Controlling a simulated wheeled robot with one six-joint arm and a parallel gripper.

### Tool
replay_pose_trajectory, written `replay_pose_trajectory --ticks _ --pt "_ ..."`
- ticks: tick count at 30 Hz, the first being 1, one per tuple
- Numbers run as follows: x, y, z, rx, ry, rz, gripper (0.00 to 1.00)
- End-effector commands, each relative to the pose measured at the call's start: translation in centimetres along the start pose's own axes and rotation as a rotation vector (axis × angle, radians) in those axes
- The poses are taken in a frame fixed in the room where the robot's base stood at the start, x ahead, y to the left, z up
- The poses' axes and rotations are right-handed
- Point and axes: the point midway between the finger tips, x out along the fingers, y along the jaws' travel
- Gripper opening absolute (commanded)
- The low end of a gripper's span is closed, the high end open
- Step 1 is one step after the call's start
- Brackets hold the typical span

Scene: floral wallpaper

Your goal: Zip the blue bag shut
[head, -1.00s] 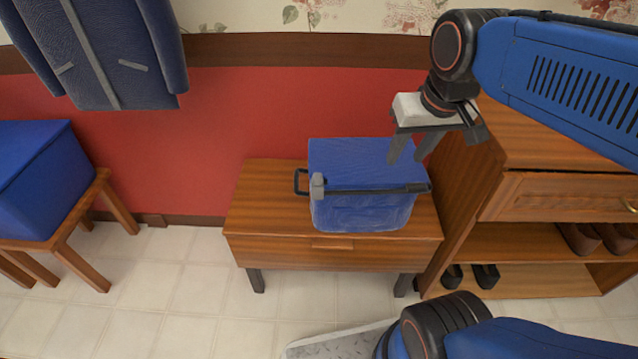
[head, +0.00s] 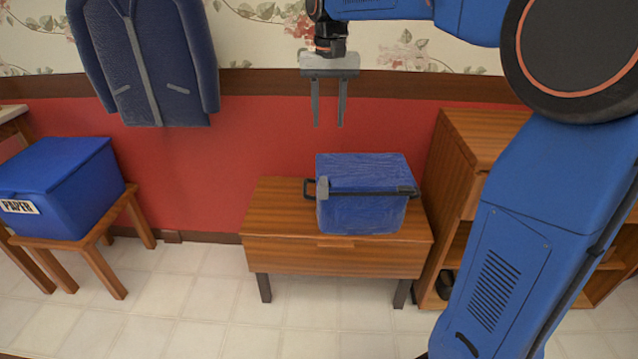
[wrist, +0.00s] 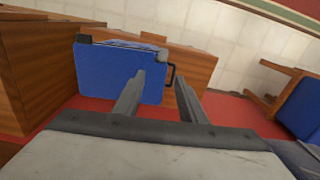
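The blue bag (head: 362,215) sits upright on a low wooden bench. A dark zip strip (head: 370,192) runs across its front upper edge. A grey zip slider (head: 322,188) is at the strip's left end, beside a black loop (head: 308,188). In the wrist view the bag (wrist: 112,78) is left of centre, with the black loop (wrist: 172,76) at its right side. My gripper (head: 328,122) is open and empty. It shows above the bag's left part in the head view, apart from it. Its fingers (wrist: 159,82) partly overlap the bag in the wrist view.
The bench (head: 335,259) has free top at the bag's left. A wooden cabinet (head: 490,128) stands close on the right. A blue box marked PAPER (head: 60,180) rests on a wooden stool at left. A dark blue jacket (head: 150,65) hangs on the wall.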

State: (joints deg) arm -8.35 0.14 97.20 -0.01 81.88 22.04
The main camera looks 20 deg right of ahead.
Motion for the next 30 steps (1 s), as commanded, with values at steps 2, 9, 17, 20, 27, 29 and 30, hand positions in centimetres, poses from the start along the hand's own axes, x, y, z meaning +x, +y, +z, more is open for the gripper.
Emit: replay_pose_trajectory --ticks 2,9,17,20,27,29,30 --pt "0.1 -0.5 -0.7 0.005 -0.008 0.003 0.38" --pt "1.1 -0.7 -1.1 0.009 -0.016 0.006 0.38" --pt "5.3 -0.7 -0.9 0.008 -0.016 0.006 0.38" --pt "7.0 -0.7 -0.9 0.008 -0.015 0.006 0.38" --pt "11.3 -0.7 -0.9 0.008 -0.016 0.006 0.38" --pt "12.4 -0.6 -0.8 0.008 -0.017 0.007 0.38" --pt "13.0 -0.7 -0.9 0.008 -0.015 0.006 0.38"
